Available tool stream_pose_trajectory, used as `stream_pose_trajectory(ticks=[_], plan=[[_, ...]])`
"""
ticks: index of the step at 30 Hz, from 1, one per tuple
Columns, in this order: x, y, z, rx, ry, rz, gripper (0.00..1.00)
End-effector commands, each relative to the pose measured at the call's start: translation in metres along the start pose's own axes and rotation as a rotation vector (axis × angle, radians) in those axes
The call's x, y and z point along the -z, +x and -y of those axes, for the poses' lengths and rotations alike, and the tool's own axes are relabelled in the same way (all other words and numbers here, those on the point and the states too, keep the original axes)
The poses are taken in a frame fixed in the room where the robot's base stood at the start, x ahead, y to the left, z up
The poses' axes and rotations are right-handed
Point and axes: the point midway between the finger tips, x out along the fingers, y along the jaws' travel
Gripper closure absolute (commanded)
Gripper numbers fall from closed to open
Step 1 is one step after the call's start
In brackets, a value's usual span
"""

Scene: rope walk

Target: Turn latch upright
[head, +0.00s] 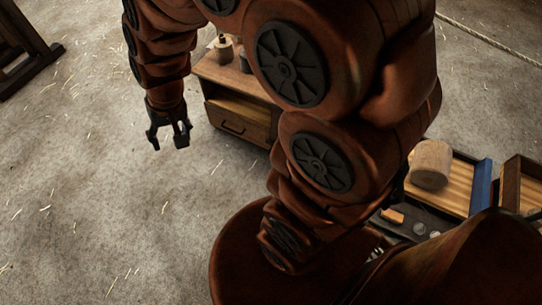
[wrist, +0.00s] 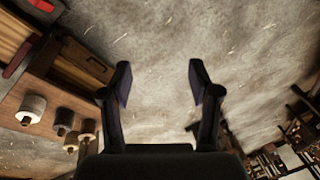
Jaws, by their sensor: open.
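No latch can be made out for certain in either view. My gripper (head: 168,135) hangs over bare floor in the head view, to the left of a wooden cabinet (head: 207,70). In the wrist view my gripper (wrist: 160,72) is open, its two dark fingers wide apart with only floor between them. The cabinet's front (wrist: 75,70) shows at the left of the wrist view, apart from the fingers. A small red piece (wrist: 14,8) lies at the top left corner there, cut off by the frame edge; I cannot tell what it is.
Spool-like pieces (wrist: 30,108) stand on the cabinet top. The cabinet has an open shelf and a drawer (head: 238,126). A wooden cylinder (head: 431,163) and trays (head: 462,182) are at the right. A dark wooden frame (head: 25,60) stands at the far left. The floor at left is clear.

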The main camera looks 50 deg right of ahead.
Motion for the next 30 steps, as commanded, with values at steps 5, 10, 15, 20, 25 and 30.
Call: stream_pose_trajectory(ticks=[5, 10, 15, 20, 25, 30], plan=[[0.053, 0.071, 0.004, 0.039, 0.112, -0.085, 0.38], [0.101, 0.131, 0.000, 0.060, 0.226, -0.175, 0.38], [0.143, 0.193, -0.015, 0.061, 0.344, -0.266, 0.38], [0.178, 0.252, -0.037, 0.046, 0.455, -0.356, 0.38], [0.208, 0.314, -0.070, 0.011, 0.567, -0.460, 0.38], [0.227, 0.377, -0.112, -0.045, 0.670, -0.566, 0.38]])
